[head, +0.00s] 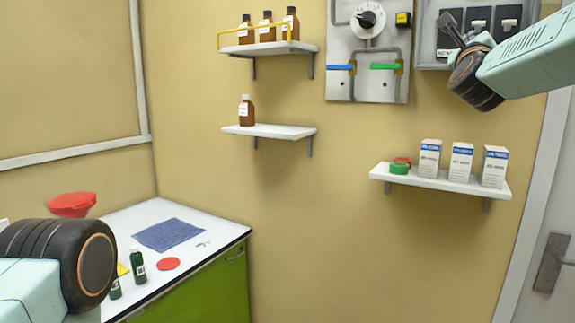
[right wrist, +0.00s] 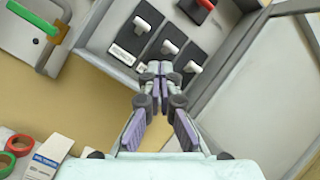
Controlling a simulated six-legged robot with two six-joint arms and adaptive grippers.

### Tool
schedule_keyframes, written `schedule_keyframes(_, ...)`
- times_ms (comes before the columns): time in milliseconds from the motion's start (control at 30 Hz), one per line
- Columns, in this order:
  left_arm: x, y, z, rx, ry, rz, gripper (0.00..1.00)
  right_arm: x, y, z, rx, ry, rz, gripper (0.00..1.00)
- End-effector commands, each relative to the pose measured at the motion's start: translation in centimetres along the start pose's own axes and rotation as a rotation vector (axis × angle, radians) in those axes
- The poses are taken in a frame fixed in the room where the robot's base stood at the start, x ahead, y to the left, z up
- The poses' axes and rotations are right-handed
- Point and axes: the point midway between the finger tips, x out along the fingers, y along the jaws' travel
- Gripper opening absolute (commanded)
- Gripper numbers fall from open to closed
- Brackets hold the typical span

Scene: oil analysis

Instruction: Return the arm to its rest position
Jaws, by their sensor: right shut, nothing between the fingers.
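My right arm (head: 525,55) comes in from the upper right in the head view, raised in front of the wall. My right gripper (head: 450,27) is small there, in front of the grey switch panel (head: 428,40). In the right wrist view the gripper (right wrist: 160,68) is shut and empty, its fingertips together in front of the panel's switches (right wrist: 169,47). Whether it touches the panel cannot be told. Part of my left arm (head: 35,285) shows at the lower left of the head view; its gripper is out of the picture.
A wall shelf (head: 440,181) below my right arm holds white boxes (head: 461,162) and green (head: 399,168) and red rings. A valve panel (head: 368,85) is left of the switches. Two shelves hold brown bottles (head: 247,110). A white-topped counter (head: 205,222) stands lower left.

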Motion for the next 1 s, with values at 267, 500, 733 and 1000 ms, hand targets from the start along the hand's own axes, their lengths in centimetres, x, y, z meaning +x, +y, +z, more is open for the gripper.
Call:
schedule_keyframes(267,1.1,0.0,0.0,0.000,0.000,0.000,0.00,-6.3,11.3,-7.7,-0.715,-0.009,0.274,0.00)
schedule_keyframes(500,2.7,0.0,0.0,0.000,0.000,0.000,0.00,-14.9,21.2,-16.6,-1.199,-0.111,0.550,0.00)
schedule_keyframes(733,4.5,0.0,0.0,0.000,0.000,0.000,0.00,-25.1,28.4,-25.1,-1.546,-0.282,0.815,0.00)
schedule_keyframes(1000,6.7,-0.1,0.0,0.000,0.000,0.000,0.00,-39.1,33.9,-34.5,-1.826,-0.565,1.130,0.00)
